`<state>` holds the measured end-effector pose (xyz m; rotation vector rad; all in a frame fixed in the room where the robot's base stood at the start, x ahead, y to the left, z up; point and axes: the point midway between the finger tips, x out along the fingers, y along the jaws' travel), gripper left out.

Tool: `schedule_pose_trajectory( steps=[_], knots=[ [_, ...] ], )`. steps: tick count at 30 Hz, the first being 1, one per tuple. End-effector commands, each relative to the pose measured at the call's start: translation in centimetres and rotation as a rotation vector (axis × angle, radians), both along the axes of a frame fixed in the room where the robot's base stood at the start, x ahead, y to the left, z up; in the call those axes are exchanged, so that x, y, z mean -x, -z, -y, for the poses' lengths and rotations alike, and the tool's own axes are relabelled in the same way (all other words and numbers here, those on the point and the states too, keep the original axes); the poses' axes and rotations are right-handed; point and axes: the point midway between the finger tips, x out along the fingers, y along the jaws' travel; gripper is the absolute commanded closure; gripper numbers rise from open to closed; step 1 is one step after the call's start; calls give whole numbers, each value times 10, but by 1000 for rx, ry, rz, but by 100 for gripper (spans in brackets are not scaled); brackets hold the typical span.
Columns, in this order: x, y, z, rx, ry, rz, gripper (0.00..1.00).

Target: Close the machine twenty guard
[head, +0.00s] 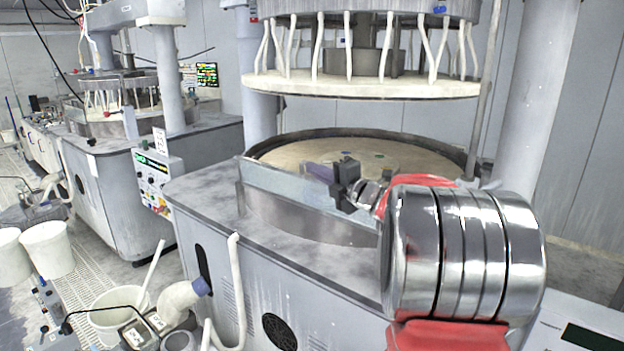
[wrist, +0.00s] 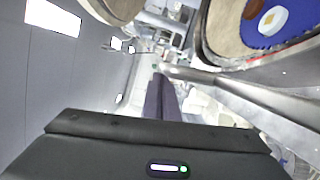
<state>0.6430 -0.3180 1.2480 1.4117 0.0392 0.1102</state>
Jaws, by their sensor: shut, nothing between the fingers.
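The large grey polishing machine (head: 290,262) in front of me has a round tan platen (head: 300,152) inside a dark rim. A pale, flat guard panel (head: 290,188) stands along the front of the platen; I cannot read a machine number. My gripper (head: 318,171) is at the panel's upper edge, over the platen side, fingers together and empty. Whether it touches the panel is unclear. In the wrist view the dark purple fingers (wrist: 158,86) are together, beside a long metallic edge (wrist: 235,92). My arm hides the panel's right end.
The raised upper plate (head: 360,86) with white hoses hangs above the platen. A grey column (head: 520,110) stands at right. White buckets (head: 48,248), hoses and small devices crowd the floor at left. Another machine (head: 120,190) stands behind them.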

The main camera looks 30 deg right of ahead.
Motion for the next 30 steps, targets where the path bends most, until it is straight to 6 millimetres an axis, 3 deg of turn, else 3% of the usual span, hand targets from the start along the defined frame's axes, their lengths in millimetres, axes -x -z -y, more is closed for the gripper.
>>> schedule_pose_trajectory(
  steps=[9, 30],
  knots=[
    [-7, -4, 17, 0, -3, 0, 100],
    [-7, -7, 15, 0, 1, 1, 100]
  ],
)
